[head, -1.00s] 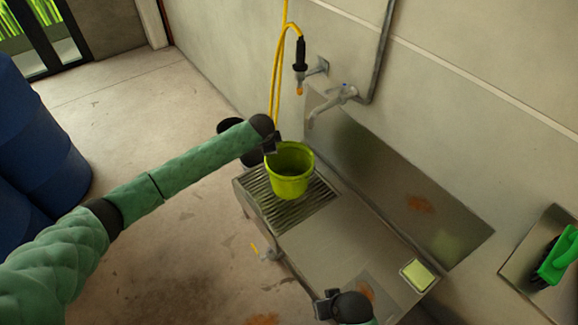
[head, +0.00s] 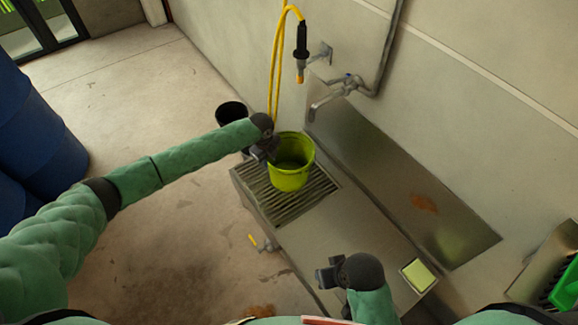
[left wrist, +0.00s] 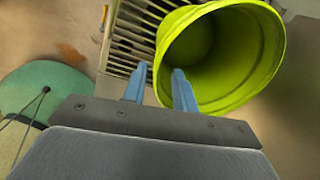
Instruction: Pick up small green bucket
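The small green bucket (head: 291,176) stands upright on the slatted grate at the left end of the metal sink unit. Its open top faces up and looks empty. My left gripper (head: 272,153) is at the bucket's left rim. In the left wrist view, its two blue fingers (left wrist: 160,88) are apart, and the near wall of the bucket (left wrist: 245,60) lies at the gap between them. I cannot tell if either finger touches it. My right gripper (head: 326,278) is over the front of the sink unit, away from the bucket; its fingers are too small and dark to read.
The grate (head: 318,193) is bare around the bucket. A yellow hose (head: 275,80) and a tap (head: 335,92) hang on the wall behind. A black bucket (head: 231,114) stands on the floor behind my left forearm. A yellow-green sponge (head: 418,275) lies at the right.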

